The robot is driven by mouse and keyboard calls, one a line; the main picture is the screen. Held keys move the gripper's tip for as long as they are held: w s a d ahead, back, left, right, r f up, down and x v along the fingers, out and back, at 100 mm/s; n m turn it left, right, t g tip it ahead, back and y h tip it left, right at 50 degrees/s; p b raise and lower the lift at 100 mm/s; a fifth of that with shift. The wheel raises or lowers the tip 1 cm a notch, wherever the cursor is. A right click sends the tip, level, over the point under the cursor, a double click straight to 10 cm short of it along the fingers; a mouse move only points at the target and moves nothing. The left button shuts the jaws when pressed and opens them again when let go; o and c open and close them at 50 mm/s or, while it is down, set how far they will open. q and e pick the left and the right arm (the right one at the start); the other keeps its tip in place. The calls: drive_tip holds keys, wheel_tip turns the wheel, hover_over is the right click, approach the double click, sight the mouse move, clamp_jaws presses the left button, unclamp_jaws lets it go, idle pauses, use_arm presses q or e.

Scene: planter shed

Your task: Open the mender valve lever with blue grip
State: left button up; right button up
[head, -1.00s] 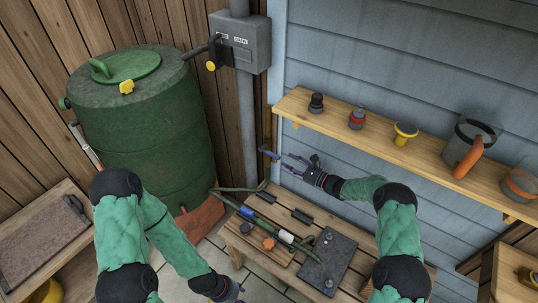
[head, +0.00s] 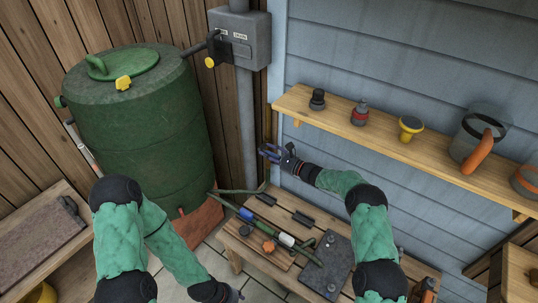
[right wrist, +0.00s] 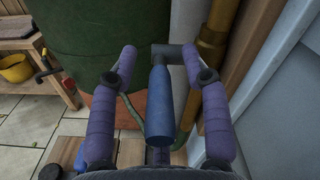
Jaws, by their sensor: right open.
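A lever with a blue grip (right wrist: 158,108) sticks out toward the camera in the right wrist view, from a grey crosspiece beside a brass pipe (right wrist: 207,55). My right gripper (right wrist: 159,60) is open, with one purple finger on each side of the grip and a gap visible on both sides. In the head view the right gripper (head: 268,152) is at the wall corner and mostly covers the lever. My left gripper (head: 236,296) is at the bottom edge of the head view, its fingers partly cut off.
A green barrel (head: 140,130) stands left of the lever. Below is a slatted bench (head: 235,243) with a hose and its blue-and-white fittings (head: 288,239). A wooden shelf (head: 400,150) with several fittings runs along the wall at right.

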clamp_jaws()
drive_tip(key=shift+r+h+p, duration=0.3)
drive_tip(key=shift+r+p, duration=0.15)
drive_tip(key=shift+p, duration=0.15)
drive_tip(key=shift+r+g+h+p, duration=0.4)
drive_tip(key=shift+g+h+p, duration=0.4)
drive_tip(key=shift+p, duration=0.2)
drive_tip(key=shift+w+a+g+h+p, duration=0.1)
drive_tip(key=shift+g+h+p, duration=0.4)
drive_tip(key=shift+p, duration=0.4)
drive_tip(key=shift+f, duration=0.1)
unclamp_jaws()
